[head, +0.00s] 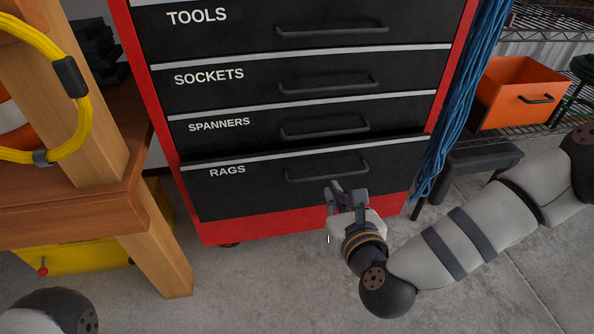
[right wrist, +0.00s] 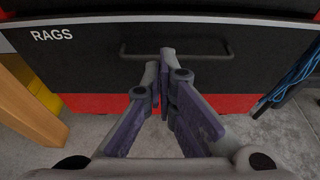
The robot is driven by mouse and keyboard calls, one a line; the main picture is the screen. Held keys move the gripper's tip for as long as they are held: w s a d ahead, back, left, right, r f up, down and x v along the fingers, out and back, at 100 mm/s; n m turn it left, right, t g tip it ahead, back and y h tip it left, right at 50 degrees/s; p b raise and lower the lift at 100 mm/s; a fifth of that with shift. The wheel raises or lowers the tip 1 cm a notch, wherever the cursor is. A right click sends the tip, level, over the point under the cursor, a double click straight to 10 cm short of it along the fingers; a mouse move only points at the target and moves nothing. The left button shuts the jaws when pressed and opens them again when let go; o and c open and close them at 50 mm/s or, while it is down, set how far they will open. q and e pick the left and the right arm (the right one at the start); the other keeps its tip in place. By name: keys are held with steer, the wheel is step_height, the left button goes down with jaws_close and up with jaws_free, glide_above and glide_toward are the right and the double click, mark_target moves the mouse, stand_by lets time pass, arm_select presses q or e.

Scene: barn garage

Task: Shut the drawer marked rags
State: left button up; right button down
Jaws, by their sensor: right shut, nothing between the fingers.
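The black rags drawer (head: 235,190) is the lowest in the red cabinet, with a white RAGS label and a dark bar handle (head: 327,171). It stands out a little from the drawers above, with a dark gap over its top edge. In the right wrist view the drawer front (right wrist: 90,65) fills the upper part. My right gripper (head: 335,188) is shut and empty, just below the handle in the picture. Its fingertips (right wrist: 165,62) point at the drawer front and overlap the handle; I cannot tell whether they touch. My left gripper is out of view.
The spanners drawer (head: 220,125), sockets drawer (head: 210,75) and tools drawer (head: 200,15) above look shut. A wooden bench (head: 70,200) stands close on the left. Blue cords (head: 462,90) hang on the right, near an orange bin (head: 517,95). The concrete floor in front is clear.

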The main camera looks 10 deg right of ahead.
steer(key=b, duration=0.4)
glide_toward(314, 153)
steer(key=w+f, duration=0.2)
steer(key=w, duration=0.1)
steer(key=w+f, duration=0.1)
steer(key=w, duration=0.1)
steer(key=shift+f, duration=0.3)
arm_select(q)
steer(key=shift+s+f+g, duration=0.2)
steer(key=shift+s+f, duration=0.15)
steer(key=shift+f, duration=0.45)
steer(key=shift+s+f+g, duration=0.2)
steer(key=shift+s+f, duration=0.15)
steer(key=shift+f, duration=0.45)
arm_select(e)
steer(key=shift+w+a+r, duration=0.1)
steer(key=shift+w+r, duration=0.05)
steer(key=shift+w, duration=0.35)
steer(key=x, duration=0.1)
steer(key=b+x, duration=0.2)
steer(key=x, duration=0.1)
steer(key=shift+r, duration=0.35)
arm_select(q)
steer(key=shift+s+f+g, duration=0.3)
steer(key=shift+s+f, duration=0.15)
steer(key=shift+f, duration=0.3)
arm_select(e)
steer(key=shift+w+r, duration=0.25)
steer(key=shift+r, duration=0.15)
